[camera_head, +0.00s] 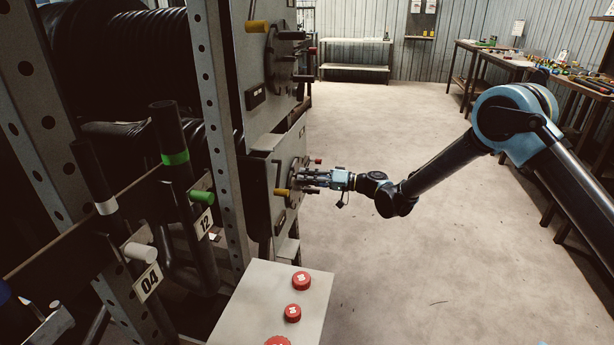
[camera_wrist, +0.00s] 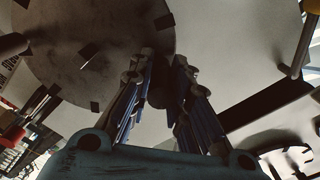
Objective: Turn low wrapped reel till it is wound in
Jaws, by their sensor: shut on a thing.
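The low reel unit shows in the head view as a grey panel (camera_head: 262,195) with a round crank disc. A yellow handle (camera_head: 281,192) and a small red handle (camera_head: 317,161) stand out from it. My gripper (camera_head: 304,178) reaches the disc from the right, level with the handles. In the wrist view the grey disc (camera_wrist: 85,35) fills the upper left, with dark marks near its rim. My gripper's fingers (camera_wrist: 160,85) close around a dark handle (camera_wrist: 158,92) by the disc's edge. The fingers hide most of that handle, and the hose on this reel is not visible.
An upper panel with a yellow handle (camera_head: 257,26) stands above. A perforated steel post (camera_head: 214,110) and black hose coils (camera_head: 125,50) are at left. A grey box (camera_head: 262,290) with red buttons is in front. The floor (camera_head: 400,250) to the right is clear.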

